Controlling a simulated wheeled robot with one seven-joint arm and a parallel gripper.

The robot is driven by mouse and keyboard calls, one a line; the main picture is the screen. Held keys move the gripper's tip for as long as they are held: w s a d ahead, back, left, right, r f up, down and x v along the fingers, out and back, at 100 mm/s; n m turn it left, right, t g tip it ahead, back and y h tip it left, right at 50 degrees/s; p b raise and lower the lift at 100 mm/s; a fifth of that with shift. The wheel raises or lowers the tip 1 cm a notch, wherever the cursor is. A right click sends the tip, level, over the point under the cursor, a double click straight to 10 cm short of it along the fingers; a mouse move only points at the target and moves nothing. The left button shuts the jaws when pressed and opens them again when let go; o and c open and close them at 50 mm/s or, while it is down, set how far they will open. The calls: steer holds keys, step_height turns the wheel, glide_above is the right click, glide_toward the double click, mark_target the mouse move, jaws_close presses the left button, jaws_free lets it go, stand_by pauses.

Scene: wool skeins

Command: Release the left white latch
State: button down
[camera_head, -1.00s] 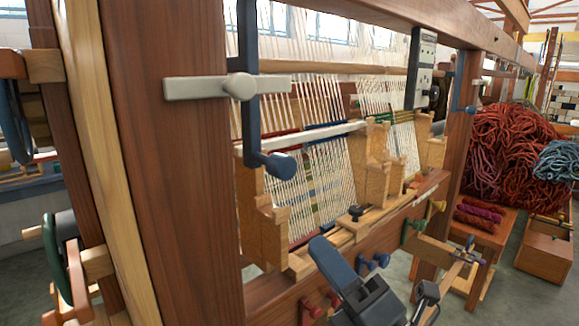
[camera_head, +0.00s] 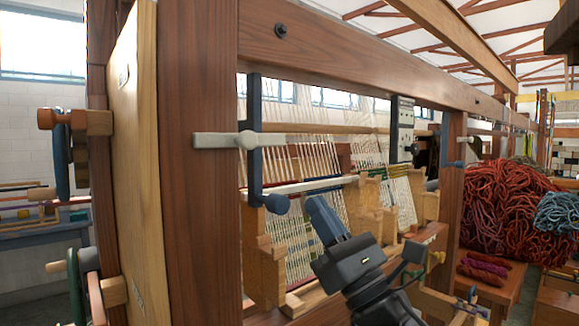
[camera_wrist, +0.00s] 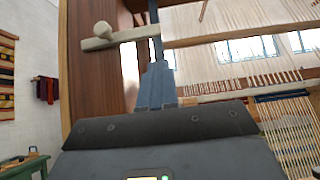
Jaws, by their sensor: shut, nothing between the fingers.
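The left white latch (camera_head: 240,140) is a pale horizontal bar with a round knob, lying across the loom's thick brown left post (camera_head: 195,230). A dark blue upright bar (camera_head: 254,100) with a blue knob at its foot stands just behind it. In the wrist view the latch (camera_wrist: 100,38) is at the upper left, beyond the fingertips. My gripper (camera_head: 315,203) is shut and empty, below and to the right of the latch, apart from it. In the wrist view my gripper's blue fingers (camera_wrist: 158,68) point up, close to the dark bar (camera_wrist: 154,30).
The loom's white warp threads (camera_head: 330,155) and wooden blocks (camera_head: 372,205) are behind and beside my gripper. A brown top beam (camera_head: 350,60) runs overhead. Red wool skeins (camera_head: 505,205) are piled at the right. A second pale latch (camera_head: 453,164) is on the farther post.

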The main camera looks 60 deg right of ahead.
steer(key=p+x, duration=0.6)
steer(key=x, duration=0.4)
steer(key=shift+w+d+r, duration=0.1)
stand_by(0.3)
